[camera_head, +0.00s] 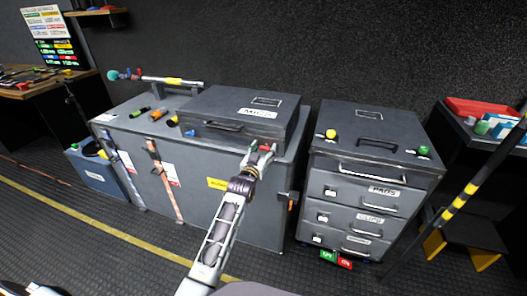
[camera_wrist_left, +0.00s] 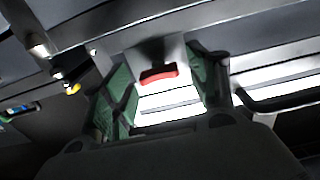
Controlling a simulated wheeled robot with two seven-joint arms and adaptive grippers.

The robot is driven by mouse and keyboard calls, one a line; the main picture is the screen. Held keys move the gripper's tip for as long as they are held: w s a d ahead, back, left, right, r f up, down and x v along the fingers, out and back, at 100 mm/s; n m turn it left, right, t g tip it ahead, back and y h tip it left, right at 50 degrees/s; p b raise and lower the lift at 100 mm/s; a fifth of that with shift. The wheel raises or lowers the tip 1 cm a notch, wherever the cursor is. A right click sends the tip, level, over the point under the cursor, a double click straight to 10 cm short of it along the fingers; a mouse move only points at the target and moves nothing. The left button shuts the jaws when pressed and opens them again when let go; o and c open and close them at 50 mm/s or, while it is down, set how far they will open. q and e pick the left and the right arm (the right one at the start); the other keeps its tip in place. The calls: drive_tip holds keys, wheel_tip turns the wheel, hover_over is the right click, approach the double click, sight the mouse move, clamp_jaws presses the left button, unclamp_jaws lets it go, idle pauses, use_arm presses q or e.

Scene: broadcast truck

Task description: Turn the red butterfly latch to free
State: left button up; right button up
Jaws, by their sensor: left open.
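The red butterfly latch (camera_head: 266,148) is on the front of the grey case labelled with an M word, which lies on the large grey trunk. In the left wrist view the red latch (camera_wrist_left: 158,75) shows as a short red bar between the fingers, near the middle. My left gripper (camera_head: 262,153) is at the case front, right at the latch. In the wrist view its two fingers (camera_wrist_left: 160,88) are apart, one on each side of the red bar, with visible gaps. I cannot tell whether they touch the latch. My right gripper is not in view.
The grey case (camera_head: 225,105) has a handle and a blue latch (camera_head: 190,132) left of the red one. A grey drawer cabinet (camera_head: 375,150) with yellow and green knobs stands to the right. A pole with yellow bands (camera_head: 455,205) leans at the far right. Floor in front is clear.

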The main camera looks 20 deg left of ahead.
use_arm(q)
drive_tip(key=shift+w, duration=0.1)
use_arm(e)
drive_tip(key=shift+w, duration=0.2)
use_arm(q)
drive_tip(key=c, duration=1)
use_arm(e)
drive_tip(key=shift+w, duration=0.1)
